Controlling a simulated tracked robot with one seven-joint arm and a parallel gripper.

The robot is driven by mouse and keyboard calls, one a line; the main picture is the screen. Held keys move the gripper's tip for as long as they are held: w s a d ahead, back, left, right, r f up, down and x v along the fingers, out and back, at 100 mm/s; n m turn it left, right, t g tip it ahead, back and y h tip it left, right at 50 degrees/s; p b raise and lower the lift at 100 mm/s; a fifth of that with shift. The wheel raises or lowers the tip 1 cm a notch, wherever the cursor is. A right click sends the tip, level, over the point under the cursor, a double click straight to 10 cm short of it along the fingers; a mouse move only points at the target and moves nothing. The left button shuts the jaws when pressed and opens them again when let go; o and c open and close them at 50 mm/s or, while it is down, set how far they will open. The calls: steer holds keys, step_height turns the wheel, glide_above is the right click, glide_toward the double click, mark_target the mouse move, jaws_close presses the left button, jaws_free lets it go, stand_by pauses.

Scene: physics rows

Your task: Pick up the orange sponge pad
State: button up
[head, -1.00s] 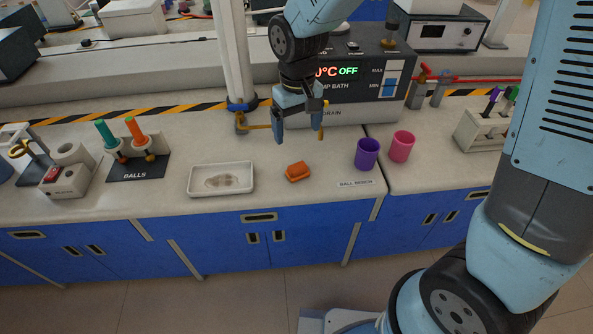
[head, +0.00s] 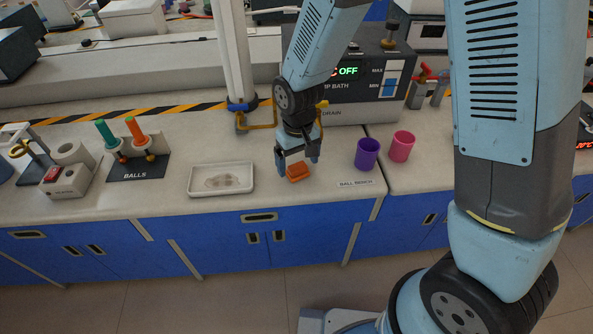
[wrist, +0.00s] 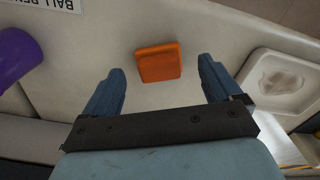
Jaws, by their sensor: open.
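The orange sponge pad (head: 298,172) lies flat on the pale bench, right of a white tray. My gripper (head: 298,165) is above and around it in the head view, its fingers pointing down. In the wrist view the pad (wrist: 159,62) sits beyond the fingertips, roughly centred between the two blue fingers of my gripper (wrist: 160,78). The fingers are wide apart with nothing between them. Neither finger visibly touches the pad. Part of the pad is hidden behind the gripper in the head view.
The white tray (head: 192,188) with a stain inside stands left of the pad. A purple cup (head: 366,154) and a pink cup (head: 401,147) stand to the right. A water bath (head: 350,100) is behind. The bench label (head: 356,183) lies near the front edge.

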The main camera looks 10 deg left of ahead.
mark_target(298, 167)
steer(key=shift+f, duration=1.5)
steer(key=shift+c, duration=0.2)
steer(key=c, duration=1.2)
steer(key=shift+r, duration=0.5)
step_height(298, 167, up, 2)
steer(key=shift+r, duration=0.2)
steer(key=shift+s+d+r, duration=1.5)
steer(key=shift+d+r, duration=0.1)
steer(key=shift+d, duration=0.2)
steer(key=shift+s+d+r, duration=1.55)
steer(key=shift+d+r, duration=0.1)
steer(key=shift+d, duration=0.15)
steer(key=shift+s+d+r, duration=1.5)
steer(key=shift+d+r, duration=0.1)
steer(key=shift+d, duration=0.2)
